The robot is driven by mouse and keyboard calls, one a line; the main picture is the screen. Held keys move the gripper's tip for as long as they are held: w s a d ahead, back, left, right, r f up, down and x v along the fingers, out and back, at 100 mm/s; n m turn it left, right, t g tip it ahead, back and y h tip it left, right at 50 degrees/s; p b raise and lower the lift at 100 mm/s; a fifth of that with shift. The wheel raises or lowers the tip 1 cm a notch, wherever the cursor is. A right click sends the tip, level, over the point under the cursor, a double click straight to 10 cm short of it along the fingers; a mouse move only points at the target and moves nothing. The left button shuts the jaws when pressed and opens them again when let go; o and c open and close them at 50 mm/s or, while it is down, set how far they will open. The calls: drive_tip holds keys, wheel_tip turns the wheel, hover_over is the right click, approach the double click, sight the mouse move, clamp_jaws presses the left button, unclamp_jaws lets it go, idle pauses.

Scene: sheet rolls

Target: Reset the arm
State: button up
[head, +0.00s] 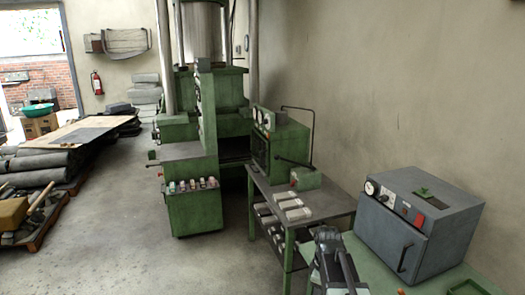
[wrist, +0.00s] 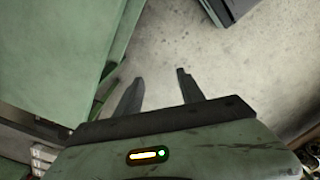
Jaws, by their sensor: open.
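My gripper (wrist: 157,92) shows in the wrist view with its two dark fingers spread apart. Nothing is between the fingers, and grey concrete floor lies beyond them. In the head view, a dark part of my arm shows at the bottom edge, right of centre, in front of the green table and close to the small metal-topped table (head: 318,205). The fingertips cannot be made out clearly there.
A grey oven-like box (head: 418,225) stands on a green table at the right. A large green press (head: 195,200) stands at centre. Rolls (head: 35,170) and a wooden pallet lie at the left. The floor (head: 150,245) is clear at centre left. Green panels (wrist: 60,50) fill the wrist view's left.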

drive_tip(key=s+a+m, duration=0.4)
drive_tip(key=s+m, duration=0.4)
drive_tip(key=m, duration=0.4)
drive_tip(key=shift+f, duration=0.3)
